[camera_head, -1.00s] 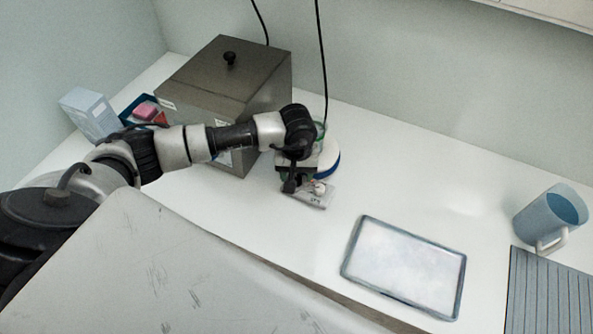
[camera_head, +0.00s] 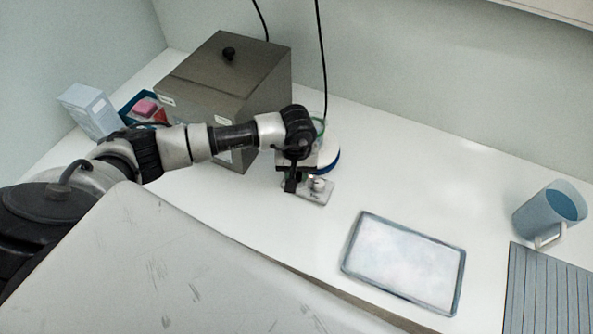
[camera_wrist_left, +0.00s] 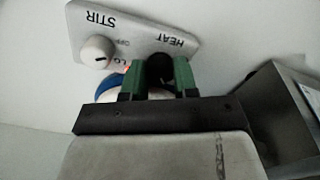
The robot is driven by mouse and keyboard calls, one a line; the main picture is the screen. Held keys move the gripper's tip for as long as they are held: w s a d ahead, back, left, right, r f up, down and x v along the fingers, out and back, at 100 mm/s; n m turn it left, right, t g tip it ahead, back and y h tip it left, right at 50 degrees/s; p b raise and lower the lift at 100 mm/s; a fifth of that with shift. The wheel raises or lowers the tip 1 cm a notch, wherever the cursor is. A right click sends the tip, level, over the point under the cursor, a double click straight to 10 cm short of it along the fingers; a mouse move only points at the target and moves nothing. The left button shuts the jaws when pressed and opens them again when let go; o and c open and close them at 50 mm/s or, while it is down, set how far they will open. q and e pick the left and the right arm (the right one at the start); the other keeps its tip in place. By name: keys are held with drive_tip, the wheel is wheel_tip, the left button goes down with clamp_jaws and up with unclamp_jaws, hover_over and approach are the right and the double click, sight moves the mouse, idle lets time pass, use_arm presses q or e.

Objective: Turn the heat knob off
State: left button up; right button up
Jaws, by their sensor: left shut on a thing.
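The hot plate stirrer's control panel (camera_head: 322,194) is a light grey plate with printed STIR and HEAT labels in the left wrist view (camera_wrist_left: 140,32). The heat knob (camera_wrist_left: 159,68) is dark and sits below the HEAT label, between my left gripper's green fingers. My left gripper (camera_wrist_left: 160,82) is shut on it; it also shows in the head view (camera_head: 294,184), at the panel's left part. The white stir knob (camera_wrist_left: 97,50) stands beside it, free of the fingers. The heat knob's pointer is hidden. My right gripper is not in view.
The white plate with a blue rim (camera_head: 334,163) is behind the gripper. A steel box (camera_head: 215,85) stands close on the left. A shallow tray (camera_head: 405,262), a blue jug (camera_head: 548,213) and a striped mat (camera_head: 548,290) lie right. The counter between is clear.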

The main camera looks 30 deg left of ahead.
sight(296, 174)
use_arm(q)
drive_tip(key=shift+f+n+b, duration=0.2)
drive_tip(key=shift+n+b, duration=0.9)
drive_tip(key=shift+b, duration=0.05)
drive_tip(key=shift+r+n+b, duration=0.15)
drive_tip(key=shift+n+b, duration=1.25)
drive_tip(key=shift+n, duration=0.3)
drive_tip(key=o, duration=0.9)
wheel_tip(296, 174, up, 11)
drive_tip(key=b, duration=0.2)
drive_tip(key=shift+b, duration=0.4)
